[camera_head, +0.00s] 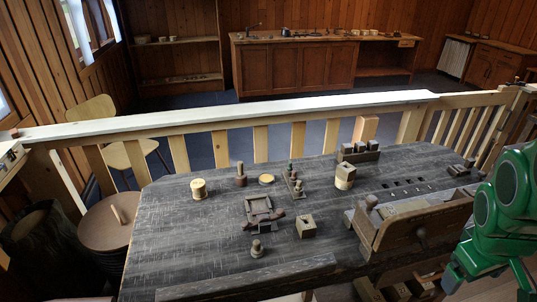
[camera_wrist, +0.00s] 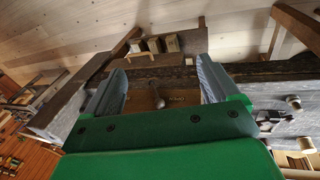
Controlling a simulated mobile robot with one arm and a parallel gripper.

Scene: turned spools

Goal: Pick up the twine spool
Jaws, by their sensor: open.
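A pale, straw-coloured spool (camera_head: 199,189) stands upright on the dark workbench (camera_head: 175,240), near its back left; it looks like the twine spool. A second pale, round spool-like piece (camera_head: 344,177) stands near the back edge, right of centre, so I cannot be fully sure which is twine. My gripper (camera_wrist: 162,68) is open and empty in the wrist view, its two grey fingers spread wide. It is well to the right of both pale pieces, which I cannot make out in the wrist view. My green arm is at the right of the head view.
A small dark frame-like fixture (camera_head: 262,212), a wooden block (camera_head: 306,227) and a turned knob-topped piece (camera_head: 257,248) stand mid-bench. A railing (camera_head: 220,122) runs behind. The bench's left part is clear.

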